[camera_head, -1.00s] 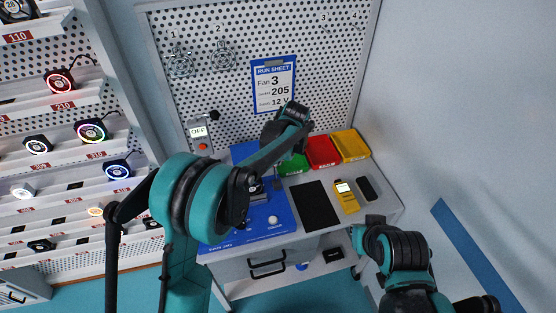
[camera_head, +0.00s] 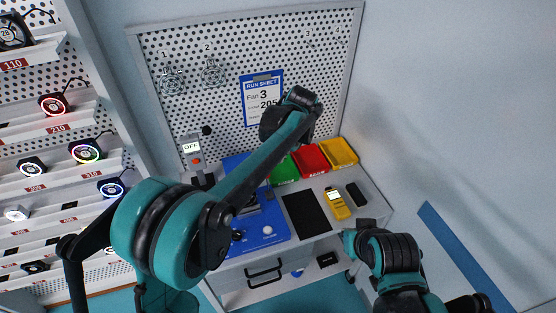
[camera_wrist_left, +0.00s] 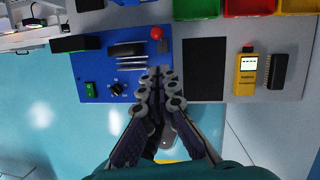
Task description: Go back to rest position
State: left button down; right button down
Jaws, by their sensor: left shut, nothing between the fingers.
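My left gripper (camera_wrist_left: 160,76) is shut and empty in the left wrist view. Its fingertips are over the front part of the blue tester board (camera_wrist_left: 88,66), and I cannot tell the exact height. In the head view my left arm reaches from the lower left across the blue board (camera_head: 272,236). The gripper itself is not clear there. My right arm is folded at the lower right of the head view, and I cannot make out its gripper.
On the bench are a black mat (camera_head: 306,214), a yellow meter (camera_head: 337,204), a dark device (camera_head: 357,194) and green, red (camera_head: 311,158) and yellow (camera_head: 338,152) bins. A fan shelf stands left, a pegboard with a run sheet (camera_head: 262,98) behind. Floor in front shows clear.

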pick_arm(q)
jog(key=shift+w, duration=0.1)
dwell(0.3)
jog(key=s+a+r+n+t+h+b, duration=0.1)
jog(key=s+a+n+b, duration=0.2)
jog(key=s+a+n, duration=0.5)
jog(key=s+a+f+n+t+b, duration=0.1)
jog(key=s+a+f+n+b, duration=0.1)
jog(key=s+n, duration=0.4)
jog(key=s+a+f+n+t+b, duration=0.1)
jog(key=s+a+f+n, duration=0.3)
jog(key=n, duration=0.5)
jog(key=s+a+f+n+t+h+b, duration=0.1)
jog(key=s+a+f+n+b, duration=0.2)
jog(key=s+n, duration=0.4)
jog(key=shift+s+a+f+n+t, duration=0.3)
jog(key=shift+s+a+f+n, duration=0.15)
jog(key=shift+s+a, duration=0.4)
